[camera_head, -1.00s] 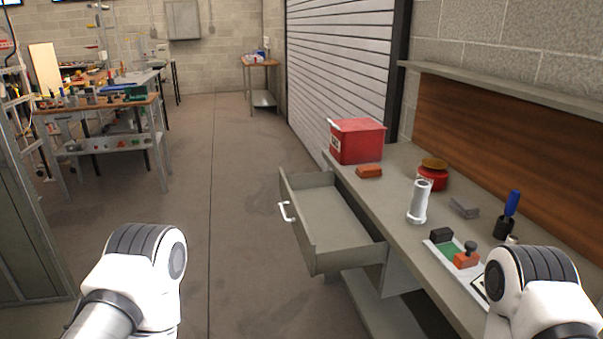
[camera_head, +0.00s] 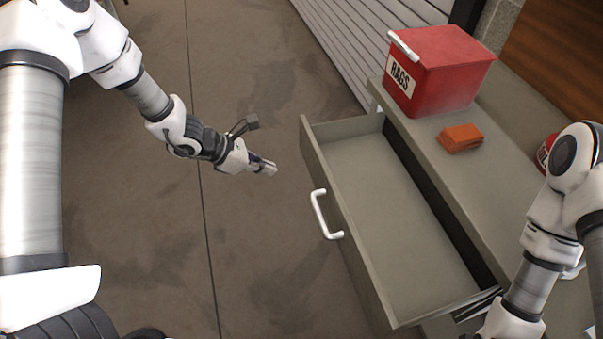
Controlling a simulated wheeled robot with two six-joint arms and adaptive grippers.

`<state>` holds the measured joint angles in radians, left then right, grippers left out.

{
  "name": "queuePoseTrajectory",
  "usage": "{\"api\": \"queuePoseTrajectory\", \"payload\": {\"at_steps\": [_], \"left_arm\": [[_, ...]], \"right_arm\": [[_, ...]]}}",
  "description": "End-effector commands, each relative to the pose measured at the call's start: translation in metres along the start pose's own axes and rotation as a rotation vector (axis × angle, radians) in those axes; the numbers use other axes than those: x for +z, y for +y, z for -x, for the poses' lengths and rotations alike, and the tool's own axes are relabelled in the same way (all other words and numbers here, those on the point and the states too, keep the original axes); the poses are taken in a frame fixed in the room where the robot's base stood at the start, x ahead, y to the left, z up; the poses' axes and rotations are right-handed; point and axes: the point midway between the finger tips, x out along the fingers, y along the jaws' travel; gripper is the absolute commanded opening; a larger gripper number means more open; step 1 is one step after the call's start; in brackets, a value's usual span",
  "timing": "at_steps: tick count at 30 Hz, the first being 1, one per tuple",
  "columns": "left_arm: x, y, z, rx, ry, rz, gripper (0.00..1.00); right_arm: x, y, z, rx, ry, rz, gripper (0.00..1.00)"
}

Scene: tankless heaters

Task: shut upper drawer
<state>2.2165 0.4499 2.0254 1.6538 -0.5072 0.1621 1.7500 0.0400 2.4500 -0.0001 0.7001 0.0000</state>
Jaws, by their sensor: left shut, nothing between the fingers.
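The upper drawer (camera_head: 395,215) stands pulled out from the grey workbench and is empty inside. Its front panel carries a white handle (camera_head: 320,214) facing left. My left gripper (camera_head: 268,168) is shut and empty, in the air to the left of the drawer front, apart from it and a little beyond the handle. My right arm comes down at the right over the near end of the drawer. The right gripper's fingers cannot be made out.
A red RAGS box (camera_head: 437,72) and an orange folded stack (camera_head: 460,138) sit on the workbench top (camera_head: 425,128) behind the drawer. A red can is partly hidden by my right arm. The floor (camera_head: 255,250) left of the drawer is clear.

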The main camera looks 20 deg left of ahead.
Motion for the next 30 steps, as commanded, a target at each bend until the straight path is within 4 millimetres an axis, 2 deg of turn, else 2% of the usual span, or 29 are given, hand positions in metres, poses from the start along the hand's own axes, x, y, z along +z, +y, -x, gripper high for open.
{"api": "queuePoseTrajectory", "payload": {"at_steps": [12,15,19,30], "left_arm": [[0.002,-0.003,-0.088,-0.006,0.006,-0.008,0.0],[0.016,-0.003,-0.099,-0.005,0.006,-0.009,0.0],[0.024,-0.003,-0.109,-0.004,0.006,-0.006,0.0],[0.026,-0.002,-0.112,-0.004,0.006,-0.005,0.0]], "right_arm": [[0.0,0.0,0.005,0.0,0.0,0.0,0.4],[0.0,0.0,0.01,0.0,0.0,0.0,0.4],[0.0,0.0,0.013,0.0,0.0,0.0,0.4],[0.0,0.0,0.012,0.0,0.0,0.0,0.4]]}}
